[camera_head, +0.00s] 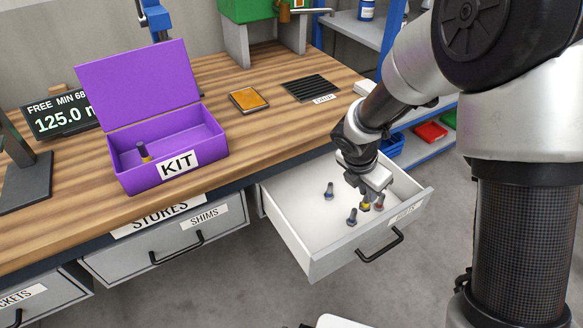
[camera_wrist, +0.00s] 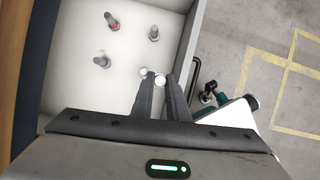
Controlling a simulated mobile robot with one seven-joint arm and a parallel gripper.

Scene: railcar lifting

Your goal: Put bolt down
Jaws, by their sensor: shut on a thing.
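My gripper (camera_head: 369,198) is low inside the open drawer (camera_head: 290,222), pointing down. It is shut on a bolt with a yellow band (camera_head: 365,207), which is at or just above the drawer floor; I cannot tell if it touches. In the wrist view the fingertips (camera_wrist: 159,82) close around a pale round bolt end (camera_wrist: 160,80). Two blue bolts (camera_head: 329,190) (camera_head: 352,217) stand on the white floor, and a reddish bolt (camera_head: 380,203) is beside my gripper.
A purple open KIT box (camera_head: 213,140) on the bench holds a dark bolt with a yellow band (camera_head: 144,152). A yellow-orange tray (camera_head: 248,100) and a black ribbed mat (camera_head: 311,87) lie behind. The drawer walls surround my gripper; its handle (camera_head: 380,246) is in front.

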